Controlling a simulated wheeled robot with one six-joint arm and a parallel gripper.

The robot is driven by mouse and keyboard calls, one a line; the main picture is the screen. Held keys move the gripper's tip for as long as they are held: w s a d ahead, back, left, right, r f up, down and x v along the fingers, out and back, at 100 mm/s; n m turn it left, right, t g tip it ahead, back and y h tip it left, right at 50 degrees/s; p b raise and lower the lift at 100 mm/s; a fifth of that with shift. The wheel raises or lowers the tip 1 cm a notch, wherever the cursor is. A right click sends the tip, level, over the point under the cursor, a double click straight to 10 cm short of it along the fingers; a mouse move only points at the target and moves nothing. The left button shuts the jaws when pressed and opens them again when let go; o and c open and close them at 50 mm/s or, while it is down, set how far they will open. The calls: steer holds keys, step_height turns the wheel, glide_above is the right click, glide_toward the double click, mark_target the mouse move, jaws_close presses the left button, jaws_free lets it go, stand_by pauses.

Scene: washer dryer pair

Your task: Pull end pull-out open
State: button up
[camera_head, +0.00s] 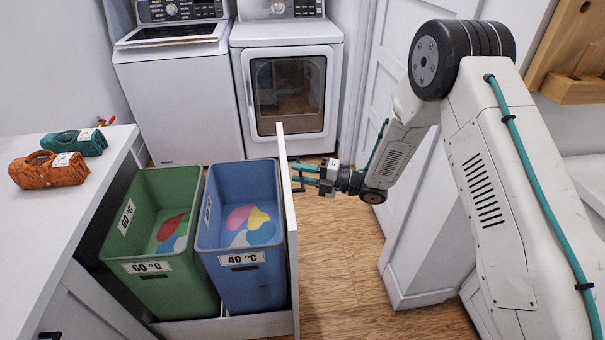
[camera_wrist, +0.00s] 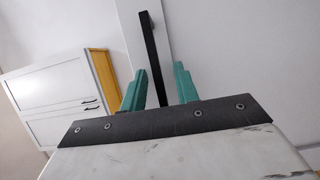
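The end pull-out (camera_head: 288,230) stands drawn out from the counter, its white front panel seen nearly edge-on in the head view. Inside it sit a green bin (camera_head: 165,285) and a blue bin (camera_head: 240,280). Its dark bar handle (camera_head: 297,183) is on the panel's outer face. My gripper (camera_head: 307,175) is at the handle, coming from the right. In the wrist view the black handle bar (camera_wrist: 151,50) runs between the two teal fingers of my gripper (camera_wrist: 160,75).
A white washer (camera_head: 175,95) and dryer (camera_head: 288,95) stand at the back.

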steer(key=shift+d, duration=0.1)
steer(key=v, duration=0.7)
steer(key=shift+d, duration=0.3)
